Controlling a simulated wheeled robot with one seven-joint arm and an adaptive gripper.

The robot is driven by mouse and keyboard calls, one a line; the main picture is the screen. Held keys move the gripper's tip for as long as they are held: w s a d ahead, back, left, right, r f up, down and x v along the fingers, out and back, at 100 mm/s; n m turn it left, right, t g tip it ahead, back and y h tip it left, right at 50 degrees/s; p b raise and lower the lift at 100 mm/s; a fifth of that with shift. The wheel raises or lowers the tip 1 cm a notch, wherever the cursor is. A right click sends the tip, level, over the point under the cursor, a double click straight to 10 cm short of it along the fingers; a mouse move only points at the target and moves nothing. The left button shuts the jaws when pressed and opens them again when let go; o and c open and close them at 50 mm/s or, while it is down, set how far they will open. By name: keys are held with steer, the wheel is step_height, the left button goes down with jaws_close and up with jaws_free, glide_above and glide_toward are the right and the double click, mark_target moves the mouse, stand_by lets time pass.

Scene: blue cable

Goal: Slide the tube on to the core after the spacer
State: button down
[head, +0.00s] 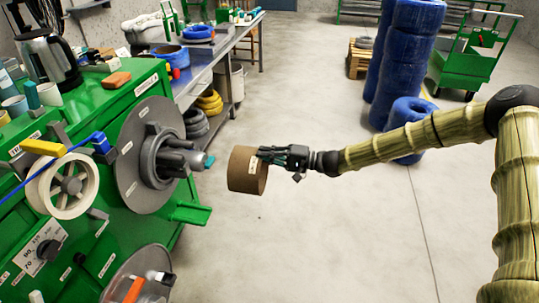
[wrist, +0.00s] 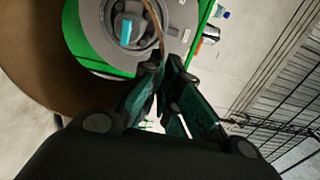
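A brown cardboard tube (head: 240,180) with a white label hangs in the air in the head view, just right of the machine's core. My gripper (head: 266,155) is shut on the wall of the tube at its right side. In the wrist view the tube's wall (wrist: 28,75) passes between the fingertips (wrist: 163,68). The grey core (head: 176,158) sticks out from a large grey disc (head: 130,175) and ends in a teal tip (head: 209,162). The core also shows in the wrist view (wrist: 128,28). The tube is apart from the tip. A darker grey ring sits around the core's base; I cannot tell whether it is the spacer.
The green machine (head: 110,105) carries a white reel (head: 63,188) with blue cable, a kettle (head: 48,58) and cups. A green ledge (head: 190,213) juts out below the core. Blue coils (head: 405,50) are stacked behind. The floor around the tube is clear.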

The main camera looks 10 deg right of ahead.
mark_target(245, 151)
steer(key=shift+x, duration=3.45)
steer(key=shift+b+x, duration=3.9)
steer(key=shift+x, duration=4.9)
steer(key=shift+w+a+b, duration=0.2)
steer(key=shift+a+b, duration=0.3)
steer(key=shift+a, duration=0.05)
